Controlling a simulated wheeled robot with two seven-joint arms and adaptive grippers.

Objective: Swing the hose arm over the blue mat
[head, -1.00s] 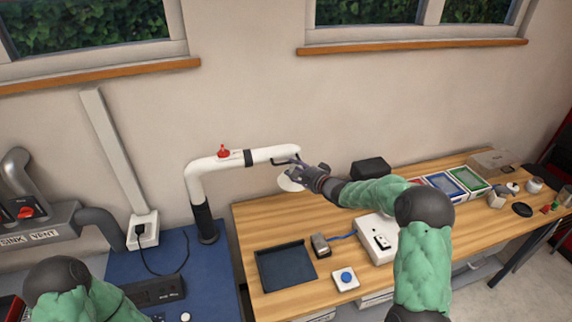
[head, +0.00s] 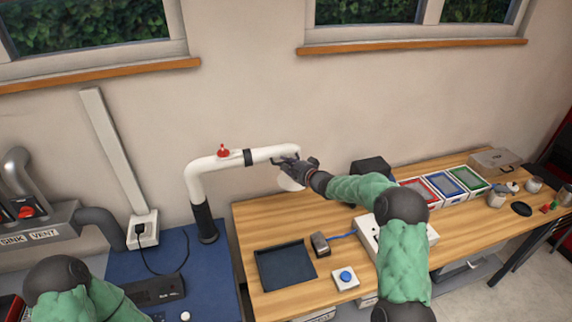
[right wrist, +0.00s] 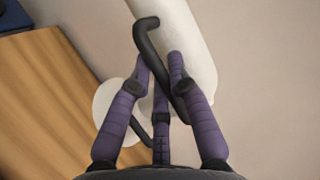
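The white hose arm (head: 225,162) rises from a black post on the left bench and points right. Its round white hood (head: 291,184) hangs over the wooden table. The blue mat (head: 212,272) lies left of the table, near the post. My right gripper (head: 288,166) is at the black handle near the hose arm's free end. In the right wrist view its purple fingers (right wrist: 160,62) lie close around the black handle (right wrist: 150,42); whether they are closed tight on it I cannot tell. My left gripper is out of view; only part of that arm shows.
A red valve knob (head: 223,151) sits on the hose arm. The wooden table holds a dark tray (head: 262,277), a blue-button box (head: 345,279) and coloured bins (head: 461,182). A socket with a cable (head: 142,231) is by the wall. Air around the hood is clear.

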